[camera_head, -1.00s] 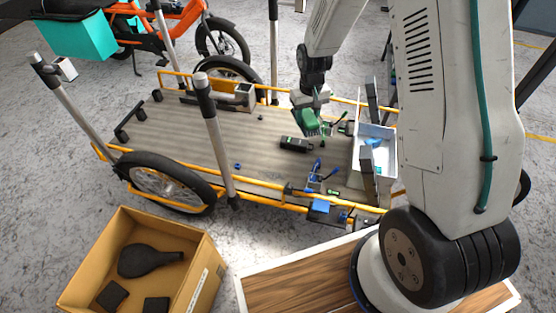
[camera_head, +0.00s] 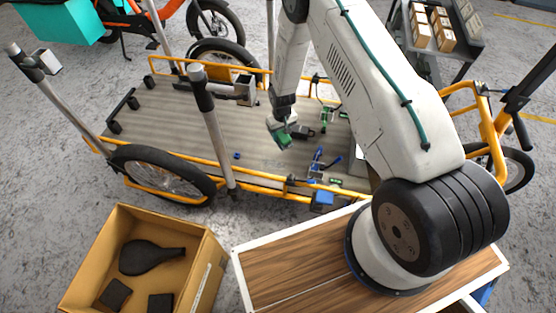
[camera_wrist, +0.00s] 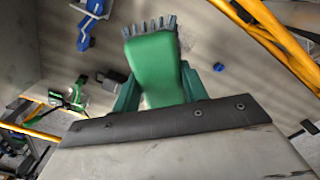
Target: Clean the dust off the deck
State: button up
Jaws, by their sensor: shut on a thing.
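My gripper (camera_head: 281,128) is shut on a green brush (camera_head: 281,140) above the right half of the grey wooden deck (camera_head: 170,118) of the cargo bike. In the wrist view the green brush (camera_wrist: 155,65) shows between the jaws, its grey bristles at the far end. I cannot tell whether the bristles touch the deck. A faint pale patch of dust (camera_head: 272,163) seems to lie on the deck near the brush. The wrist view shows pale specks on the deck around the bristles.
Blue clamps (camera_head: 318,163), green clamps (camera_head: 326,116) and a black block (camera_head: 302,131) lie near the brush. Yellow rails (camera_head: 265,180) edge the deck, and a grey post (camera_head: 213,125) rises at the near side. A cardboard box (camera_head: 205,275) with black items stands in front.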

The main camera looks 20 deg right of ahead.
send_near(280, 166)
jog(key=s+a+r, duration=0.1)
jog(key=s+a, duration=0.1)
jog(key=s, duration=0.1)
jog(key=shift+n, duration=0.4)
jog(key=shift+s+f, duration=0.15)
jog(key=shift+f, duration=2.55)
jog(key=shift+f, duration=0.95)
jog(key=shift+w+d+r, duration=0.1)
jog(key=shift+w+d, duration=0.45)
jog(key=shift+w, duration=0.35)
jog(key=shift+w+d, duration=0.55)
jog(key=shift+w, duration=0.3)
